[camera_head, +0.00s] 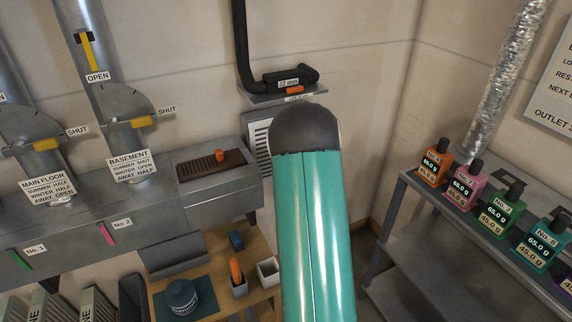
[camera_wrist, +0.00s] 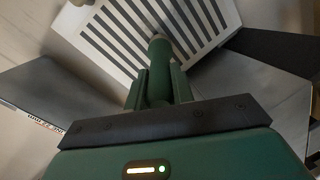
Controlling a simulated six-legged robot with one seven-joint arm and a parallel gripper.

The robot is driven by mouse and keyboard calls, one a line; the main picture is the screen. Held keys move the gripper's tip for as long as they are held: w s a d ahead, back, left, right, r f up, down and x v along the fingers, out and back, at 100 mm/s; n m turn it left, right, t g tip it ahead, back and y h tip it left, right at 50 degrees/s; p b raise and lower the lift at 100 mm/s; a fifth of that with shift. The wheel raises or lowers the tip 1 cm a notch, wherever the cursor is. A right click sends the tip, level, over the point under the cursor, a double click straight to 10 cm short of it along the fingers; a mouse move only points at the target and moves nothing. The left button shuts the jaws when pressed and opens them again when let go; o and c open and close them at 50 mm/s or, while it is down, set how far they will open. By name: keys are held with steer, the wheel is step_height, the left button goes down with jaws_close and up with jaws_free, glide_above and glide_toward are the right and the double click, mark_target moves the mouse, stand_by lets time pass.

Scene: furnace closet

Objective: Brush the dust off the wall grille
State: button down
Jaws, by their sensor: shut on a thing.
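The wall grille (camera_head: 258,136) is pale with dark slots. In the head view it sits low on the back wall under a small shelf, its right part hidden by my teal arm. In the wrist view the grille (camera_wrist: 150,28) fills the top middle, its slots slanting. My gripper (camera_wrist: 160,82) is shut on a dark green rounded handle (camera_wrist: 160,57), which I take for the brush. The handle points at the grille and overlaps its lower part. I cannot see bristles, or tell whether it touches. Dust is too fine to make out. The head view hides my gripper behind the arm.
A grey duct box (camera_head: 210,185) stands left of the grille, and a small shelf (camera_head: 283,97) with a black pipe juts out above. Bottles line the grey rack (camera_head: 440,250) at right.

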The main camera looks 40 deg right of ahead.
steer(key=d, duration=0.1)
steer(key=s+d, duration=0.1)
steer(key=d, duration=0.1)
stand_by(0.4)
stand_by(0.5)
steer(key=shift+w+a, duration=0.2)
steer(key=shift+a, duration=0.5)
steer(key=shift+w+a, duration=0.2)
steer(key=shift+a, duration=0.5)
steer(key=shift+w+a, duration=0.2)
steer(key=shift+a, duration=0.5)
steer(key=d, duration=0.2)
steer(key=s+d, duration=0.1)
steer(key=d, duration=0.1)
steer(key=shift+s+d, duration=0.1)
steer(key=shift+s, duration=0.05)
